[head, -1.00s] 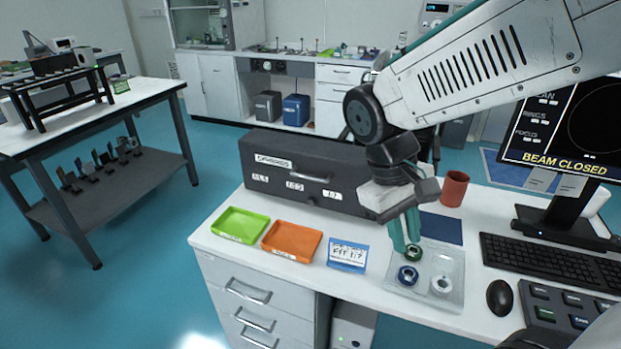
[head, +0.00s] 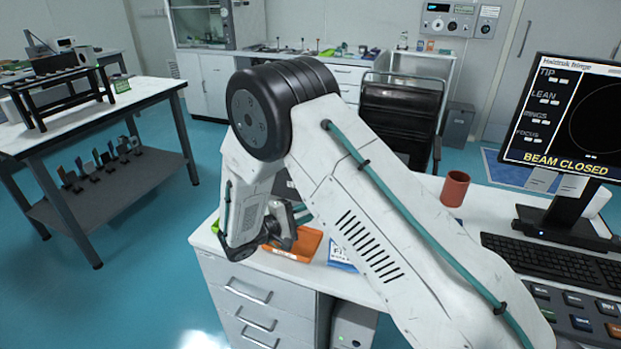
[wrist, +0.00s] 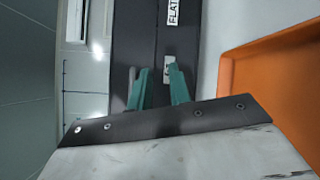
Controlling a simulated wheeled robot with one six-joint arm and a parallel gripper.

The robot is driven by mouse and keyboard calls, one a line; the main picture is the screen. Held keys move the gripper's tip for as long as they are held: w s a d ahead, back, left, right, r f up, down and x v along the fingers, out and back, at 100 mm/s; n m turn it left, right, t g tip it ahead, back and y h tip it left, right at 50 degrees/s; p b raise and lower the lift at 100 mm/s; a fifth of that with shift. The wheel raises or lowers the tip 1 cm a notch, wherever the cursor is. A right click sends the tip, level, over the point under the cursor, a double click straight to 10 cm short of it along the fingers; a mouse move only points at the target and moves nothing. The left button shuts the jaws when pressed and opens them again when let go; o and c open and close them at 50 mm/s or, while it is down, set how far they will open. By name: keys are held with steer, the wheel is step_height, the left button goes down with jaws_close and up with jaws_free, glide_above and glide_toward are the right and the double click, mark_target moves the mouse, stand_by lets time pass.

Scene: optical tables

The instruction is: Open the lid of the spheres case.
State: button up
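The dark case (wrist: 130,35) fills the middle of the wrist view, with its long face running up the picture. It bears a white label beginning "FLAT" and a smaller label (wrist: 168,68) at the fingertips; no label reading "spheres" is legible. My gripper (wrist: 155,75) has its two teal fingers apart, with nothing seen held between them. The fingertips overlap the case's face; I cannot tell if they touch it. In the head view my arm hides nearly all of the case and the fingers. The lid's state cannot be seen.
An orange tray (head: 306,246) lies in front of the case, close beside my gripper in the wrist view. A blue card (head: 341,253) stands right of it. A red-brown cup (head: 455,188), keyboard (head: 545,256) and monitor (head: 570,115) occupy the bench's right.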

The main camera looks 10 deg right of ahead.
steer(key=w+a+t, duration=0.1)
steer(key=w+t, duration=0.1)
steer(key=w, duration=0.1)
steer(key=shift+a+f, duration=0.1)
steer(key=shift+a, duration=0.3)
steer(key=w+d+r, duration=0.1)
steer(key=w, duration=0.1)
steer(key=w+d+r+m+t, duration=0.1)
steer(key=w+d+r, duration=0.1)
steer(key=w+d+r+m+t, duration=0.1)
steer(key=w, duration=0.1)
steer(key=shift+w+d+r+h, duration=0.3)
steer(key=shift+w+d, duration=0.05)
steer(key=shift+d, duration=0.05)
jaws_close()
